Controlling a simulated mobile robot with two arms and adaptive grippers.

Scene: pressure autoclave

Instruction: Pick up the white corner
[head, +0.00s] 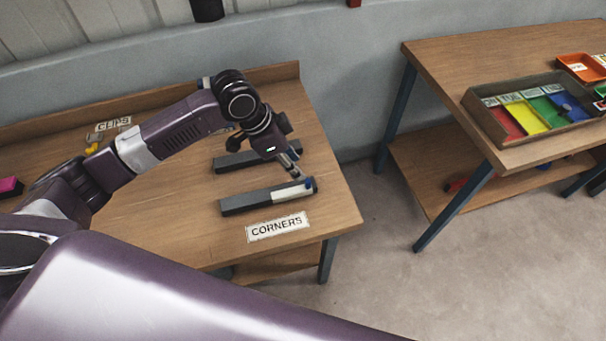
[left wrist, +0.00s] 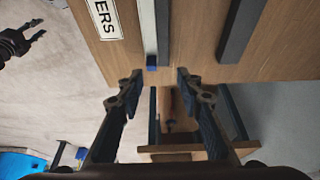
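The white corner (head: 290,193) lies in a long dark holder (head: 243,203) at the front right of the wooden table, behind the "CORNERS" label (head: 277,227). A small blue piece (head: 310,185) is at the holder's right end. In the left wrist view the white corner (left wrist: 148,28) is a pale strip, with the blue piece (left wrist: 152,62) at its near end. My left gripper (head: 296,172) is above this end of the holder. In the left wrist view its fingers (left wrist: 158,80) are apart with nothing between them. My right gripper (left wrist: 36,30) is apart from the table, its fingers spread.
A second dark holder (head: 248,160) lies behind the first. A "CLIPS" label (head: 113,124) and yellow pieces (head: 93,148) are at the table's left. Another table (head: 440,52) stands right, bearing a tray (head: 480,112) with coloured compartments. Bare floor lies between the tables.

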